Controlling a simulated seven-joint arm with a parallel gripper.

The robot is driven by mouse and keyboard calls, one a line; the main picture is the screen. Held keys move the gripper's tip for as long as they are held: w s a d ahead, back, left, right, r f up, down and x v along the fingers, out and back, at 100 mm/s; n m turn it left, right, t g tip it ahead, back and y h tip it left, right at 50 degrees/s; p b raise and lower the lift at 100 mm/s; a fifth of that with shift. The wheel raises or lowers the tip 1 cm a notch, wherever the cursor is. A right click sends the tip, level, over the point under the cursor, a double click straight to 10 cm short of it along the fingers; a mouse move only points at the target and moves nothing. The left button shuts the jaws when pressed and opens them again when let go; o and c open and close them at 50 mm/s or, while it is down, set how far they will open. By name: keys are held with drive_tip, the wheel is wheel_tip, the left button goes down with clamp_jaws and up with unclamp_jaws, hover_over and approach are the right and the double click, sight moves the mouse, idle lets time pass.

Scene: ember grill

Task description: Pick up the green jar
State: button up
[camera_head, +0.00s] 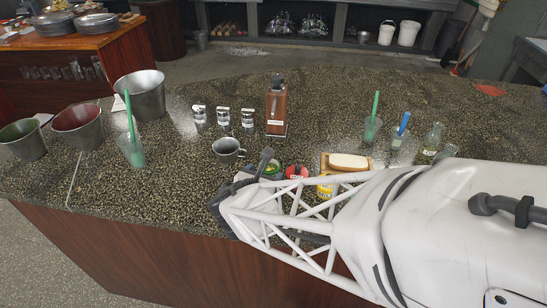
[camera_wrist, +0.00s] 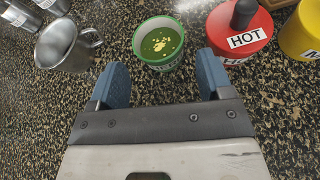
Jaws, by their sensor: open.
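The green jar (camera_wrist: 158,43) stands upright on the speckled counter in the wrist view. It has a green rim, a white label band and yellowish bits inside. My gripper (camera_wrist: 158,75) is open, with its two blue fingers on the near side of the jar, left and right of it. The jar is ahead of and roughly centred between the fingertips, and nothing is held. In the head view the green jar (camera_head: 272,170) shows only partly behind my gripper (camera_head: 243,180), whose fingertips are mostly hidden by its own body.
A red jar (camera_wrist: 238,30) marked HOT stands right of the green jar, with a yellow jar (camera_wrist: 303,30) beyond it. A metal mug (camera_wrist: 62,45) stands to the left. A butter dish (camera_head: 348,162) is to the right.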

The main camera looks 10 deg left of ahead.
sight(268, 169)
drive_tip(key=shift+x, duration=2.6)
drive_tip(key=c, duration=0.8)
